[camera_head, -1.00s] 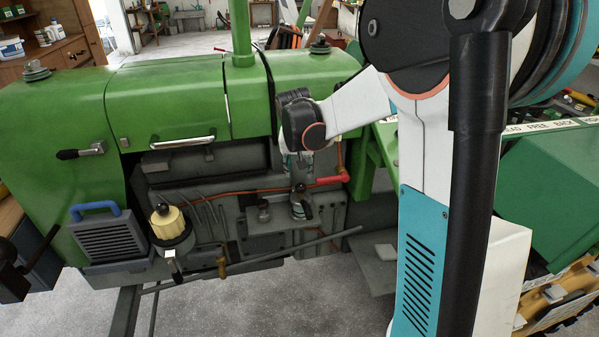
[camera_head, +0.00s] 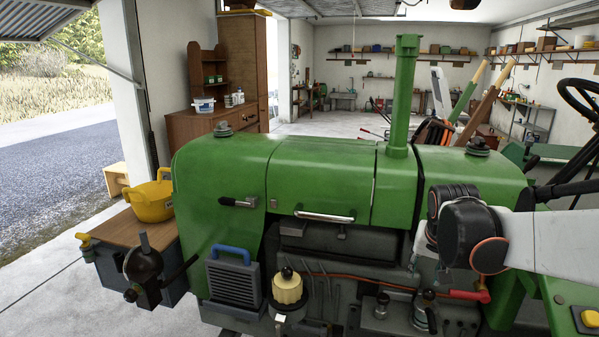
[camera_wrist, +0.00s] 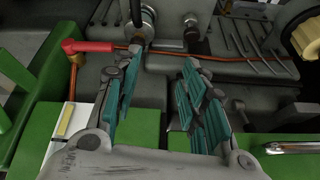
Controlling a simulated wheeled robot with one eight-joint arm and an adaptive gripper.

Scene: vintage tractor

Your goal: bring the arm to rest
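My arm (camera_head: 560,243) reaches in from the right in the head view. Its dark wrist joint (camera_head: 470,232) hangs in front of the green tractor's hood (camera_head: 325,185), above the engine side. In the wrist view my gripper (camera_wrist: 160,85) has its teal-padded fingers apart, with nothing between them. Beyond the fingers are the grey engine block (camera_wrist: 165,75), a red elbow fitting (camera_wrist: 88,46) and an orange line (camera_wrist: 225,57). The red fitting also shows in the head view (camera_head: 478,293). The wrist hides most of the gripper in the head view.
The exhaust stack (camera_head: 404,95) stands up from the hood. A yellow-capped filter (camera_head: 287,290) and a blue-handled grey box (camera_head: 233,280) are on the tractor's side. A yellow basket (camera_head: 150,203) sits on a bench at left. Open floor (camera_head: 340,124) lies behind.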

